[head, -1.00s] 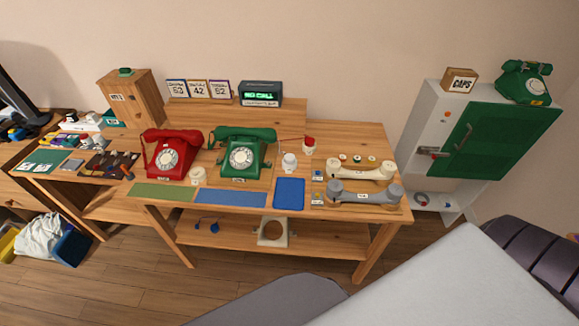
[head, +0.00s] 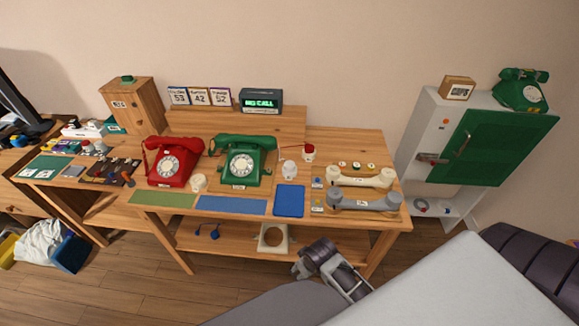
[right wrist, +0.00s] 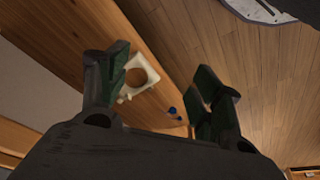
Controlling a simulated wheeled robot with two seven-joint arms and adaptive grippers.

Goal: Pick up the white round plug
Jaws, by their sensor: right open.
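A small white piece (right wrist: 125,96), possibly the white round plug, shows beside a white square plate with a round hole (right wrist: 151,72) in the right wrist view. My left-hand finger there partly covers this area, so its shape is unclear. The square plate (head: 284,246) lies on the lower shelf in the head view. My right gripper (right wrist: 162,85) is open with nothing between its dark green-padded fingers, apart from the plate and shelf. In the head view my right arm (head: 335,270) is in front of the shelf's right part. My left gripper is not in view.
Two blue plugs (head: 215,233) lie on the lower shelf (head: 330,240), left of the plate. Above, the tabletop holds a red phone (head: 173,163), a green phone (head: 243,160), a white pot (head: 290,171) and two handsets. The table's front right leg (head: 380,247) is near my arm.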

